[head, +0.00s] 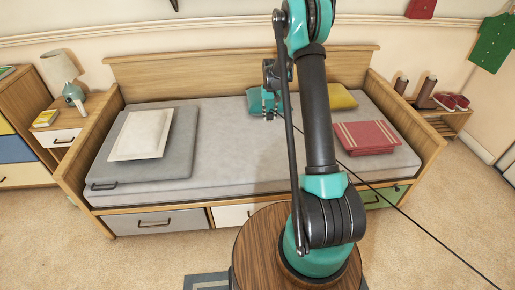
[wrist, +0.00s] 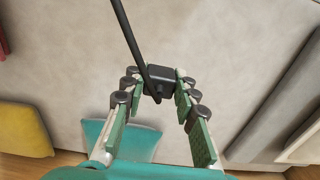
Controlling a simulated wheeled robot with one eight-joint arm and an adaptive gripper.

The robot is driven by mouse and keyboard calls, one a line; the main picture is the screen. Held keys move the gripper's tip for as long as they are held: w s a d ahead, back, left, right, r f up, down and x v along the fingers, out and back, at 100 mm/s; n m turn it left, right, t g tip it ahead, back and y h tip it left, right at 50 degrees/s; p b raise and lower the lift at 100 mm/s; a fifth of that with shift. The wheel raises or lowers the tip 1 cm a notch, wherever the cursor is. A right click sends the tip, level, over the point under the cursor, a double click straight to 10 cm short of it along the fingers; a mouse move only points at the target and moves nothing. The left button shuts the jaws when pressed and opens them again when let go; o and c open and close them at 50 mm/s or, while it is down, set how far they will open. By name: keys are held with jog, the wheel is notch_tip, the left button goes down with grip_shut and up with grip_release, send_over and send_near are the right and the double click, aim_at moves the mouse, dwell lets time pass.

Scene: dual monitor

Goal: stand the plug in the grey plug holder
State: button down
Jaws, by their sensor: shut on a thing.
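My gripper (head: 269,104) hangs over the back middle of the bed in the head view. In the wrist view its green-padded fingers (wrist: 158,88) are closed on the sides of a small black plug (wrist: 161,75). A thick black cable (wrist: 128,32) runs from the plug to the top of that view. In the head view a thin black cable (head: 420,226) slants to the lower right. The plug is too small to make out in the head view. I cannot pick out a grey plug holder in either view; my arm hides part of the bed.
The bed (head: 235,150) has a teal cushion (head: 255,103), a yellow cushion (head: 342,98) and a folded red blanket (head: 366,137). A grey folded pad (head: 180,165) with a white pillow (head: 140,135) lies at the left. The bed's middle is clear. A wooden headboard (head: 200,70) stands behind.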

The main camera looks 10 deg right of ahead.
jog(key=shift+w+a+f, duration=0.25)
jog(key=shift+w+f, duration=0.45)
jog(key=shift+f, duration=0.05)
notch_tip(320, 180, down, 14)
jog(key=shift+d+f, duration=0.1)
jog(key=shift+s+f, duration=0.1)
jog(key=shift+f, duration=2.1)
jog(key=shift+f, duration=0.15)
jog(key=c, duration=1.2)
grip_release()
